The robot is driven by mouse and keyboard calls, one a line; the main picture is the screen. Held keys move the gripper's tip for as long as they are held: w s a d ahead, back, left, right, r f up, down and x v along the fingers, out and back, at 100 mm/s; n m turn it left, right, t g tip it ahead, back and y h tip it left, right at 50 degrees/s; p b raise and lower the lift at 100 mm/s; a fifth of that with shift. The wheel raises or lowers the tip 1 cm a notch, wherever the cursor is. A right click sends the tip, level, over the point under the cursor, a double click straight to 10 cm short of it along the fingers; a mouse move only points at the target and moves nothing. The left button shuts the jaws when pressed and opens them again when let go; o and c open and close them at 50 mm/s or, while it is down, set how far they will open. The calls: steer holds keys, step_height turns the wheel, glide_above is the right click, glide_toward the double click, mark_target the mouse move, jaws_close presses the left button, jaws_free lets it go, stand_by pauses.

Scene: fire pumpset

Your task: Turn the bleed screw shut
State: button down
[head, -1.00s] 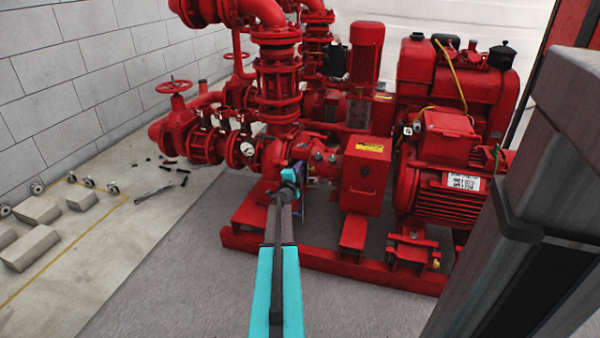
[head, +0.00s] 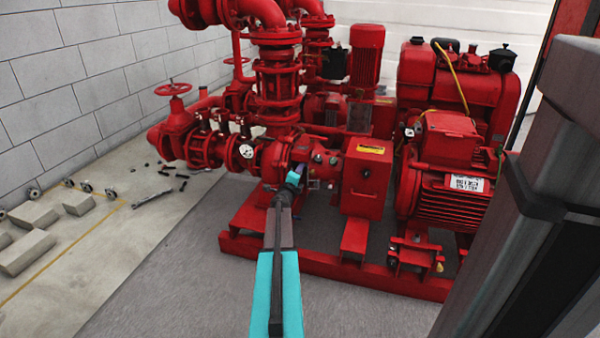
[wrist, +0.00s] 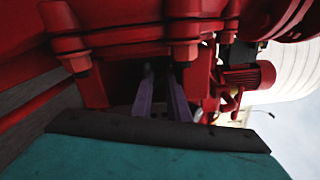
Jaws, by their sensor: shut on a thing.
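My gripper (wrist: 160,90) shows in the wrist view with its two purple-grey fingers close together, reaching into a dark gap under red flanges of the pump. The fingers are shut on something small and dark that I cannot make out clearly. The bleed screw itself cannot be told apart in either view.
Red bolted flanges (wrist: 185,30) hang close above the fingers. A red box with a yellow label (head: 367,182) stands just right of the wrist. The red base frame (head: 330,267) runs below. Grey blocks (head: 28,250) lie on the floor at left.

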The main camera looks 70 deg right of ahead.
steer(key=shift+f, duration=0.1)
steer(key=c, duration=2)
jaws_free()
steer(key=shift+a, duration=0.15)
steer(key=shift+s+a+p, duration=0.2)
steer(key=shift+a+p, duration=0.8)
steer(key=shift+a, duration=2.4)
steer(key=shift+s+a+p, duration=0.2)
steer(key=shift+a+p, duration=0.8)
steer(key=shift+a, duration=2.4)
steer(key=shift+w, duration=0.1)
